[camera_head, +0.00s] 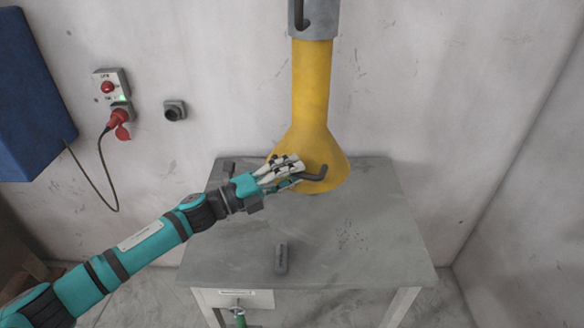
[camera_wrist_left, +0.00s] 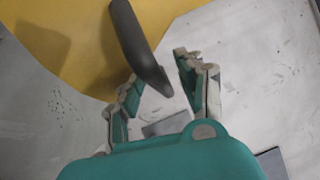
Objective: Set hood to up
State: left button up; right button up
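The yellow hood (camera_head: 312,90) hangs below a grey column (camera_head: 318,20). Its flared lower end is down at the back of the grey table (camera_head: 330,235). A dark bent handle (camera_head: 313,175) sticks out from the front of the flare. My left gripper (camera_head: 298,172) is at this handle, coming from the left. In the left wrist view the handle (camera_wrist_left: 138,45) reaches down between the two spread fingers (camera_wrist_left: 158,68), with a visible gap to the right finger. The yellow hood (camera_wrist_left: 75,40) fills the upper left there. My right gripper is not in view.
A small dark block (camera_head: 281,258) lies on the table front. A drawer (camera_head: 238,298) is below, with a small green item (camera_head: 240,318) by it. A red plug (camera_head: 121,118) and cable hang on the left wall beside a blue panel (camera_head: 30,100). The table's right side is clear.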

pick_arm(q)
jog(key=shift+d, duration=0.1)
jog(key=shift+c, duration=0.3)
grip_shut()
